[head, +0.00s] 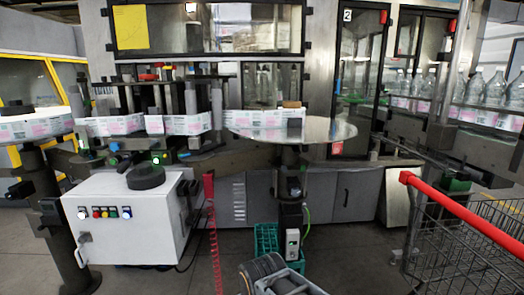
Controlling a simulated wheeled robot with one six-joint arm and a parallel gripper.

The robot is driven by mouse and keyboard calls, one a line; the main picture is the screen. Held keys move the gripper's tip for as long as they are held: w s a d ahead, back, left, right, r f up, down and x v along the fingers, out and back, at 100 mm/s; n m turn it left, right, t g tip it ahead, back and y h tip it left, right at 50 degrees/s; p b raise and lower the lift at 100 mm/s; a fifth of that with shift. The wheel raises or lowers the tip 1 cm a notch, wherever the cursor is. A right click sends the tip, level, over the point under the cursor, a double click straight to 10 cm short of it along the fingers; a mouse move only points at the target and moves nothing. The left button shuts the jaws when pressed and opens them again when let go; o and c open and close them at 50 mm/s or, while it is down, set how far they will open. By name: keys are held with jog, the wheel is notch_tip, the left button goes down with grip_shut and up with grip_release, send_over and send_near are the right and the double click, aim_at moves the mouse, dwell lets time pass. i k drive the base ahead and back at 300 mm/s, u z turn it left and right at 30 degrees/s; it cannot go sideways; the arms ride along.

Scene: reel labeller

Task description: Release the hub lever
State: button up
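A round, shiny reel plate (335,130) stands on a dark post at the centre of the head view. A reel of white and pink labels (255,122) lies on its left part. A small brown piece (291,104) sits on top at the plate's middle, where the hub is. I cannot tell whether this is the hub lever, or how the lever is set. My gripper's fingers do not show. A dark, rounded part with a grey bracket at the bottom edge looks like my own arm.
A white control box (128,218) stands at the left, with a red coiled hose (212,235) beside it. A green crate (267,240) lies below the plate. A wire cart with a red handle (460,212) blocks the right. Some floor in front is clear.

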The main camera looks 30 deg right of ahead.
aim_at(296, 150)
jog(key=i, duration=0.9)
jog(key=z, duration=0.5)
